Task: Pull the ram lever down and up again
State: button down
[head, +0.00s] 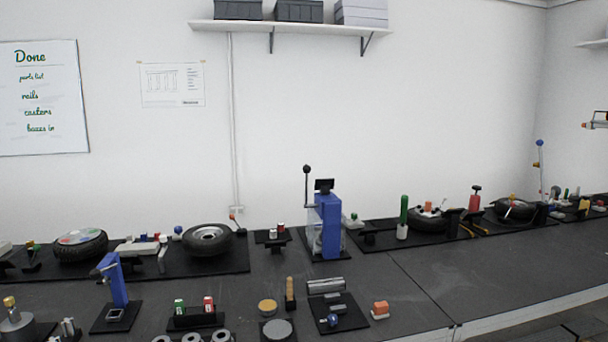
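A blue press-like stand (331,228) with a clear guard stands at the back middle of the bench. A thin dark lever (306,186) with a black ball knob rises upright at its left side. It looks like the ram lever, though no label shows. A black block sits on top of the stand. What lies behind the guard is too small to make out. My gripper is not in view.
A smaller blue stand (117,280) is at the front left. Wheels such as the left tyre (208,239) lie on black mats either side. Bare bench (410,285) lies front right of the press.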

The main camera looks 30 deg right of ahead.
aim_at(307, 168)
jog(key=i, duration=1.6)
